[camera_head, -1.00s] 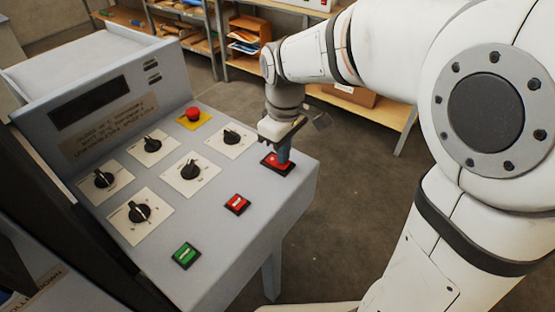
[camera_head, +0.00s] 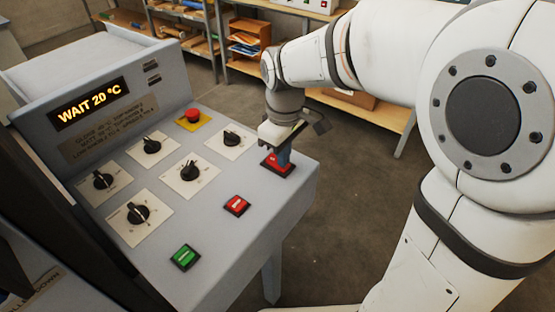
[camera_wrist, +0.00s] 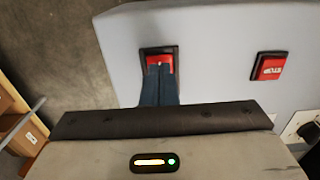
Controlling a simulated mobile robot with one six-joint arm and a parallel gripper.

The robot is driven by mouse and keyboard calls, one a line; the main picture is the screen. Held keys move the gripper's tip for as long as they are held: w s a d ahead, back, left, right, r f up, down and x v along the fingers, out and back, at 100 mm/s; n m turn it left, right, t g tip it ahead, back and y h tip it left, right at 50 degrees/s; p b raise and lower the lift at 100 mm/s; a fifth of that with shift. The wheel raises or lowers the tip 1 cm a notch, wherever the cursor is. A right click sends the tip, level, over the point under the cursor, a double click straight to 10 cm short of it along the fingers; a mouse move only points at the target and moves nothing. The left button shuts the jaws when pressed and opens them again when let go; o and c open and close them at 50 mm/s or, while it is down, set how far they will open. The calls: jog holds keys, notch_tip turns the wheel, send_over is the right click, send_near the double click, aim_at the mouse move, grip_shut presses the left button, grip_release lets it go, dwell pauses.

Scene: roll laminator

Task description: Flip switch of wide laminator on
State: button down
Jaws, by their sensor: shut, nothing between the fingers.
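The wide laminator's grey control panel (camera_head: 215,215) fills the left of the head view. Its display (camera_head: 89,104) is lit and reads "WAIT 20 °C". A red rocker switch (camera_head: 273,167) in a black frame sits near the panel's far right corner. It also shows in the wrist view (camera_wrist: 153,60). My gripper (camera_head: 284,160) points down at this switch with its fingers shut and empty. In the wrist view the blue fingertips (camera_wrist: 159,72) overlap the lower part of the switch and appear to touch it. They hide part of the rocker.
A red stop button (camera_head: 237,205), a green button (camera_head: 185,257), several black dials on white plates (camera_head: 190,171) and a red emergency button (camera_head: 194,116) on yellow share the panel. Shelves (camera_head: 385,115) stand behind. Bare floor lies right of the panel.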

notch_tip(320, 180, up, 7)
jog(key=p, duration=0.5)
jog(key=shift+f, duration=0.2)
dwell(0.3)
jog(key=s+d+m+t, duration=0.3)
jog(key=s+d+m, duration=0.7)
jog(key=s+d, duration=0.2)
jog(key=shift+s+d, duration=0.2)
jog(key=shift+s, duration=0.05)
jog(key=shift+r, duration=0.1)
